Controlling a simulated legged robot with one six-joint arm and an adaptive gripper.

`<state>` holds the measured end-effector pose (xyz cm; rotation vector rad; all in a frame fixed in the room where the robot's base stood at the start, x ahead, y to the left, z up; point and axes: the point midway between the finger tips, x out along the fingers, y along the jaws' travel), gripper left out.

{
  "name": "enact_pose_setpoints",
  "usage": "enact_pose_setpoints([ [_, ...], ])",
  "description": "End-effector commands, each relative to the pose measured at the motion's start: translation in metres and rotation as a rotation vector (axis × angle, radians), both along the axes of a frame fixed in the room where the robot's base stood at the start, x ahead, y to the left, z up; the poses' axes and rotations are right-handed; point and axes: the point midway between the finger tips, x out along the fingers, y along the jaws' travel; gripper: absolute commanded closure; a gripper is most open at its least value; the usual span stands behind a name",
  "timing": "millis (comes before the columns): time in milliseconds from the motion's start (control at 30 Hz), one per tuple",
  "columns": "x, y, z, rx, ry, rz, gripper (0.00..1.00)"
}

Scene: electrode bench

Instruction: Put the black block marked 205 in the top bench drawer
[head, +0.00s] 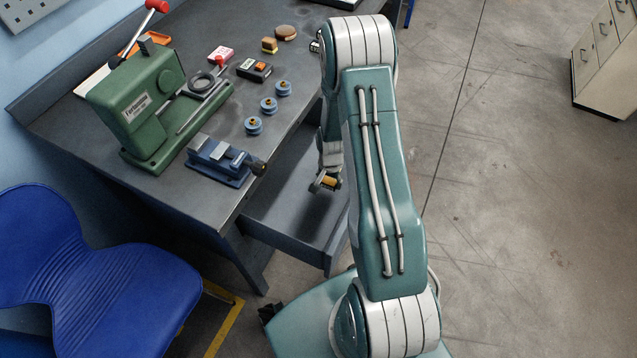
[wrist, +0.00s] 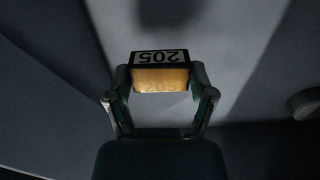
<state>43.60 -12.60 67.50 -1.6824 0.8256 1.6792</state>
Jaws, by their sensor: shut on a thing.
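The black block marked 205 (wrist: 162,57) is between my gripper's two fingers in the wrist view. Its white label reads upside down there, and a tan face is turned to the camera. My gripper (wrist: 160,82) is shut on its sides. In the head view my gripper (head: 325,185) points down over the pulled-out bench drawer (head: 285,207), near its right side. Only a small yellowish part of the block (head: 331,182) shows there. My arm hides the drawer's right part. The visible drawer floor is bare, and the block's height above it is hard to tell.
On the bench (head: 205,190) stand a green machine (head: 150,105) with a red-knobbed lever, a blue vise (head: 222,160), three blue spools (head: 268,105) and several small items, including a black block with an orange top (head: 254,69). A blue chair (head: 90,265) stands front left.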

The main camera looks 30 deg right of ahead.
Motion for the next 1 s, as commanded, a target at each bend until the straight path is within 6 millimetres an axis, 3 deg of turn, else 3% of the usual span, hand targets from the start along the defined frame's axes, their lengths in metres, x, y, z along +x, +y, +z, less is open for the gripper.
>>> enact_pose_setpoints([
  [400,0.001,0.0,-0.049,-0.002,-0.001,0.0,0.9],
  [767,0.001,-0.001,-0.053,-0.001,-0.002,0.0,0.9],
  [800,0.001,-0.001,-0.053,0.0,-0.001,0.0,0.2],
  [833,0.001,-0.001,-0.053,0.0,-0.001,0.0,0.07],
  [867,0.001,-0.001,-0.053,0.0,-0.001,0.0,0.0],
  [1000,0.001,-0.001,-0.053,0.0,-0.001,0.0,0.0],
])
